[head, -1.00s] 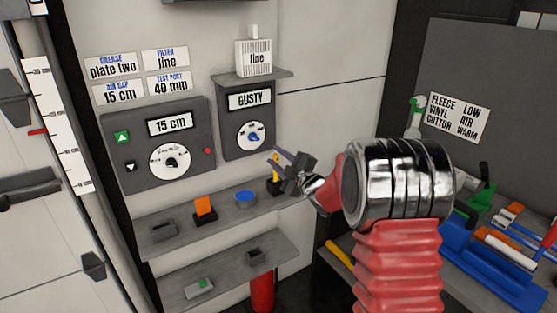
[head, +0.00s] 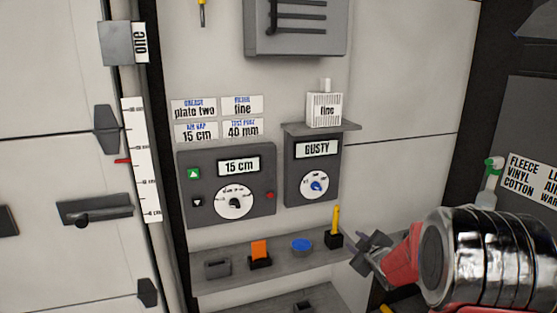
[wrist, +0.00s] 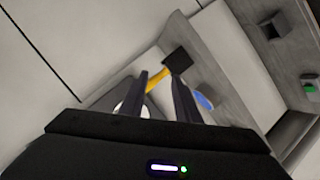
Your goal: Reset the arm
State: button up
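My gripper (head: 366,240) is at the right of the head view, in front of the shelf's right end. In the wrist view its two dark fingers (wrist: 160,76) stand apart with a gap between them, and I see nothing held. The yellow-handled tool in its black holder (head: 334,238) stands upright on the shelf, left of the gripper in the head view. In the wrist view the yellow handle (wrist: 158,78) shows beyond the fingertips; I cannot tell the distance. My red and chrome arm fills the lower right.
The upper shelf (head: 215,287) also carries an orange piece (head: 260,250) and a blue round piece (head: 302,244). Above are a dial panel (head: 262,202) reading 15 cm and a GUSTY panel (head: 301,178). A white filter box (head: 324,111) stands on a small ledge.

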jog(key=s+m+g+h, duration=0.3)
jog(key=s+m+g, duration=0.5)
jog(key=s, duration=1.3)
jog(key=s+a+r, duration=0.3)
jog(key=s, duration=0.5)
jog(key=s+a+r+m+y, duration=0.1)
jog(key=s+a+r, duration=0.3)
jog(key=s, duration=0.4)
jog(key=s+a+r+m+y, duration=0.1)
jog(key=s+a+r, duration=0.2)
jog(key=s, duration=0.5)
jog(key=shift+a+r, duration=0.3)
